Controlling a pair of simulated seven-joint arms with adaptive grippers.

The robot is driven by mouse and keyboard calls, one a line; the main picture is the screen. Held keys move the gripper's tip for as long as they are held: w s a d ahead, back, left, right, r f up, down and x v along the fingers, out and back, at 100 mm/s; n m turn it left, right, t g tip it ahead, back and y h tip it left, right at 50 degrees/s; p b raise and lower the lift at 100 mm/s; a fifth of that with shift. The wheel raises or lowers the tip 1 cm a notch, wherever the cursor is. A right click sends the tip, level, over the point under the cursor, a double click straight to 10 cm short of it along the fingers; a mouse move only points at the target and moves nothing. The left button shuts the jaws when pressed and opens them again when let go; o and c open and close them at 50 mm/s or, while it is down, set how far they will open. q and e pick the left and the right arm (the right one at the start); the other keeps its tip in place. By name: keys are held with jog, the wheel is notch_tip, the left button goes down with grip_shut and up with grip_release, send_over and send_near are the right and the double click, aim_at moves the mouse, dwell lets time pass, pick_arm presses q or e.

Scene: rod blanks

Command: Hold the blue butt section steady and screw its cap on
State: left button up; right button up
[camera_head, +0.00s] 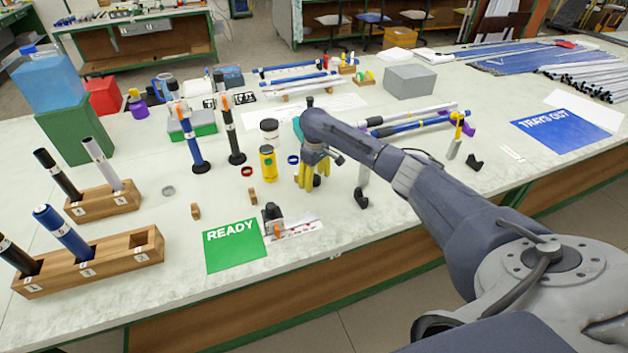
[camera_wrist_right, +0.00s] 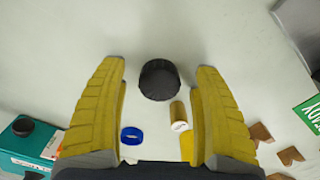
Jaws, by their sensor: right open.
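A blue butt section (camera_head: 62,232) stands tilted in the front wooden rack (camera_head: 100,270) at the left of the head view. Another blue rod piece (camera_head: 193,146) stands upright on a dark base further back. My right gripper (camera_head: 308,183), with yellow fingers, is open and points down at the table's middle. In the right wrist view, a round black cap (camera_wrist_right: 159,80) lies on the table between and beyond the open fingertips (camera_wrist_right: 160,72). The fingers look apart from it. In the head view the cap (camera_head: 317,181) is partly hidden by the fingers. My left gripper is not in view.
A blue ring (camera_wrist_right: 131,135) and a cork cylinder (camera_wrist_right: 179,116) lie near the cap. A yellow can (camera_head: 267,163) and a black-lidded jar (camera_head: 269,131) stand left of my right gripper. The green READY mat (camera_head: 235,252) lies in front. The table's front edge is clear at centre.

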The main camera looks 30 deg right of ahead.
aim_at(315, 179)
jog(key=shift+f, duration=0.1)
dwell(0.3)
jog(key=c, duration=0.9)
jog(key=shift+c, duration=0.6)
notch_tip(315, 179, up, 20)
